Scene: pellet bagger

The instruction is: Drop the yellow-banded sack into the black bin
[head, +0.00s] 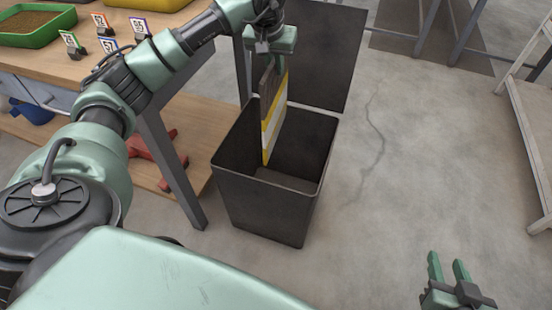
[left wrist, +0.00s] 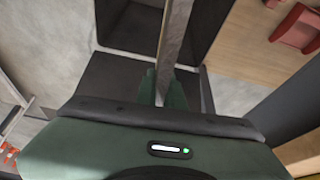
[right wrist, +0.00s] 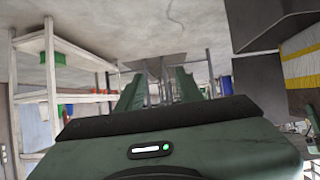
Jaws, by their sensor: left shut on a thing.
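The yellow-banded sack (head: 271,125), a thin upright slab with yellow and white bands, hangs from my left gripper (head: 272,52) in the head view. The gripper is shut on its top edge. The sack's lower part appears within the mouth of the black bin (head: 262,208), and the bin floor shows below it. In the left wrist view the sack (left wrist: 172,40) is edge-on between the fingers (left wrist: 161,90), with the bin (left wrist: 128,22) beyond. My right gripper (head: 449,270) is open and empty over the floor at lower right; its spread fingers (right wrist: 158,90) show in the right wrist view.
The bin's lid (head: 325,55) stands open behind it. A workbench (head: 75,68) with trays and number cards is at the left, with a red object (head: 155,158) on its lower shelf. A pale shelf frame (head: 530,140) stands at the right. The floor (head: 400,150) between is clear.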

